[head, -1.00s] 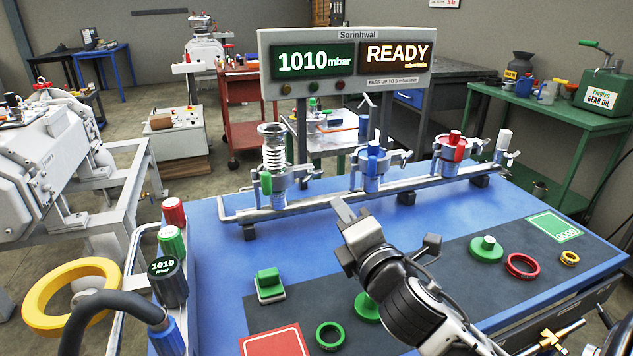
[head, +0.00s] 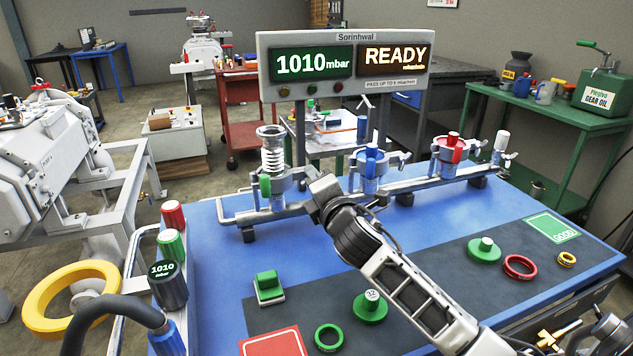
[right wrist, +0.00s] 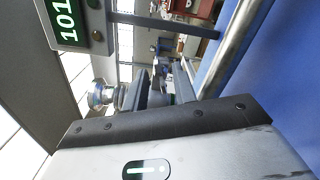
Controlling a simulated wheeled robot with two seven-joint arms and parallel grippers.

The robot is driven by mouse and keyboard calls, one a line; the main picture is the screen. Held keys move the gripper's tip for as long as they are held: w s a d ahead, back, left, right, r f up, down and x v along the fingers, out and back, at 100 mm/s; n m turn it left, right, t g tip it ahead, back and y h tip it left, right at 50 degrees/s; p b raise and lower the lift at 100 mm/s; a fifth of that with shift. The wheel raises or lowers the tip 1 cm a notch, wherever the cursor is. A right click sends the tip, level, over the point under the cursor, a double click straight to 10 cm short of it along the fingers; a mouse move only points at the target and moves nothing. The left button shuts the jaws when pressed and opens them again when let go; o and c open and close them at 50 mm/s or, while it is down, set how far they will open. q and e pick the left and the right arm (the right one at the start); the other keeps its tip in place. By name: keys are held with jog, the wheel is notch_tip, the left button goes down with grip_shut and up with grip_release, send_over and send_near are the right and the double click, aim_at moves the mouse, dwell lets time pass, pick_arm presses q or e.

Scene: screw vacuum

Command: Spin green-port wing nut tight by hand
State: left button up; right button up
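The green port (head: 272,188) is the leftmost port on the metal manifold. It has a green handle (head: 265,186) at its front and a clear, ribbed bellows fitting (head: 271,147) standing upright on top. A metal clamp goes around it, with its wing nut end (head: 302,173) on the right side. My right gripper (head: 320,187) is close to the right of that clamp end; contact cannot be told. In the right wrist view the dark fingers (right wrist: 153,92) point toward the clear fitting (right wrist: 102,95); their gap is too unclear to judge. My left gripper is out of view.
A blue port (head: 370,165) and a red port (head: 450,150) stand further right on the manifold. The display panel (head: 345,68) reads 1010 mbar and READY. Green caps and rings lie on the dark mat (head: 420,270). A hose (head: 105,305) curves at lower left.

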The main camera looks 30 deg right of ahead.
jog(key=shift+c, duration=0.4)
grip_shut()
